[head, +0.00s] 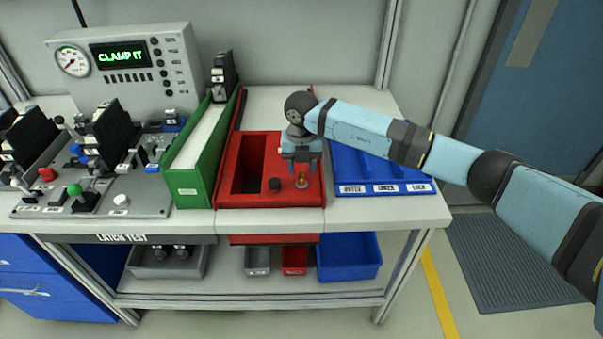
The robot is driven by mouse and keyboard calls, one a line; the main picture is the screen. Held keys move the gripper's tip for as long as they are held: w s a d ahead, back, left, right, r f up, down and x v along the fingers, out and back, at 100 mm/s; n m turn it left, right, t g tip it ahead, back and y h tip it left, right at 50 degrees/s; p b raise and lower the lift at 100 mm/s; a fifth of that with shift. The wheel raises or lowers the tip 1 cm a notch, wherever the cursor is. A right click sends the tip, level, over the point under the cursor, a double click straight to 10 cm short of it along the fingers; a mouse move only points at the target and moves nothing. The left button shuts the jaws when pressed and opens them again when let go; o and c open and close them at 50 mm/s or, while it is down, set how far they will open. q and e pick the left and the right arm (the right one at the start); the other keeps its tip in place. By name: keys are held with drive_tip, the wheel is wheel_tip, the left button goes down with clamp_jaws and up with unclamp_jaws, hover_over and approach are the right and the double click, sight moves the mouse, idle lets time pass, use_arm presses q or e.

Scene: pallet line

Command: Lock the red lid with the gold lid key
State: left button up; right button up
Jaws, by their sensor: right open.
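A red box (228,185) stands on the bench with a dark opening on its left side. A red lid surface (288,202) covers its front right part and carries a small black knob (274,184). The gold lid key (301,182) stands upright on the red surface, right of the knob; whether it sits fully in a lock is too small to tell. My right gripper (301,169) points down just above the key, its jaws open; whether the fingertips flank the key I cannot tell. My left gripper is not in view.
A blue tray (415,187) with labels, one reading LOCK, lies right of the red box, partly behind my right arm. A green bin (192,188) stands close on the left. Clamp fixtures (105,150) and a gauge panel (125,68) fill the left side.

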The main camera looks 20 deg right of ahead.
sight(302, 175)
drive_tip(key=shift+f, duration=1.6)
clamp_jaws()
